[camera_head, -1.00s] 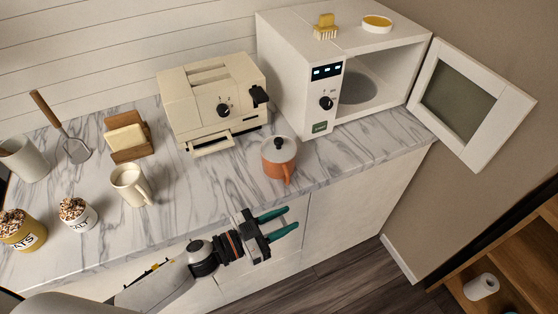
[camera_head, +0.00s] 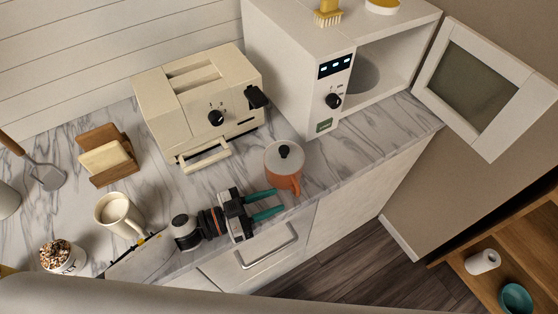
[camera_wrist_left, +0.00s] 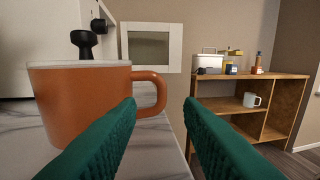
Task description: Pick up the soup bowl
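The lidded orange soup bowl (camera_head: 283,171) has a side handle and a grey lid with a black knob. It stands upright on the marble counter near the front edge, its handle (camera_head: 295,186) towards the edge. My left gripper (camera_head: 279,201) is open and empty just left of and in front of the handle. In the left wrist view the soup bowl (camera_wrist_left: 85,103) fills the left side. Its handle shows ahead, between the two green fingertips (camera_wrist_left: 160,108); I see no clear contact. My right gripper is not in view.
A cream toaster (camera_head: 200,100) stands behind and left of the soup bowl. The microwave (camera_head: 300,75) is behind right, its door (camera_head: 480,90) open. A cream mug (camera_head: 118,213) stands left. A teal bowl (camera_head: 515,298) is on the wooden shelf at lower right.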

